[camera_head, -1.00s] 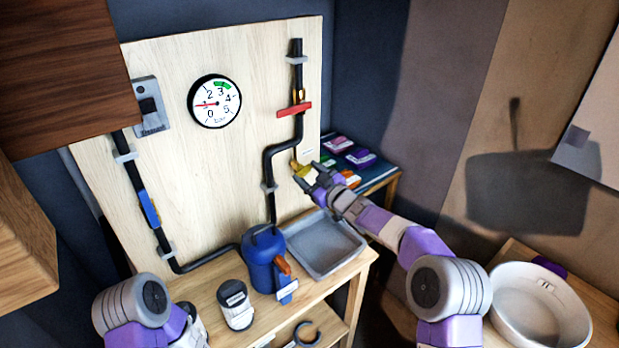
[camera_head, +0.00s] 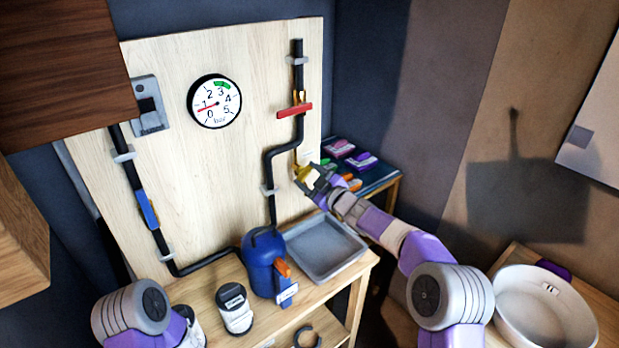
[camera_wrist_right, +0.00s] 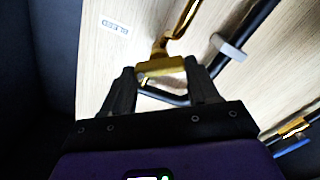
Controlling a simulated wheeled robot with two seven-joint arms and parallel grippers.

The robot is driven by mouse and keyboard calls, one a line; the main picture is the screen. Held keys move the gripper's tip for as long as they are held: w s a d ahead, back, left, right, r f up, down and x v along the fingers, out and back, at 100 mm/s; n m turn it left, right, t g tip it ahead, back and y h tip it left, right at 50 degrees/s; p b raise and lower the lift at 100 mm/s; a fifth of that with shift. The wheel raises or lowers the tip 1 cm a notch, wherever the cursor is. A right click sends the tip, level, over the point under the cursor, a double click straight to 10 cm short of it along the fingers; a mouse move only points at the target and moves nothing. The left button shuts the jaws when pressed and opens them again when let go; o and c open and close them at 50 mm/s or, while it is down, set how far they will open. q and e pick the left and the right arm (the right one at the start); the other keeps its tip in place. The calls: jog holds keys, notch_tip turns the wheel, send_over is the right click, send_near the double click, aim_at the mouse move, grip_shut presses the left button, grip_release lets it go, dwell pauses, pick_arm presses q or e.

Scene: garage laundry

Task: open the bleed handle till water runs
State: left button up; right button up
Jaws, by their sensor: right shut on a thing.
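The bleed handle is a small brass-yellow piece (camera_head: 303,172) at the lower right of the wooden panel, below the red lever. In the right wrist view, the bleed handle (camera_wrist_right: 160,66) lies between the fingertips, with a brass pipe rising from it. My right gripper (camera_head: 309,177) is shut on it; it also shows in the right wrist view (camera_wrist_right: 162,80). The grey tray (camera_head: 325,250) below looks empty, and I see no water.
A red lever (camera_head: 294,111) crosses the right pipe and a blue lever (camera_head: 147,209) lies along the left pipe. A blue canister (camera_head: 263,258) and a white-labelled jar (camera_head: 235,308) stand on the bench. A white basin (camera_head: 541,308) stands at the lower right.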

jog(key=o, duration=1.1)
jog(key=shift+c, duration=0.2)
jog(key=v, duration=0.7)
jog(key=shift+s+d, duration=0.2)
jog(key=shift+s, duration=0.05)
jog(key=shift+w, duration=0.1)
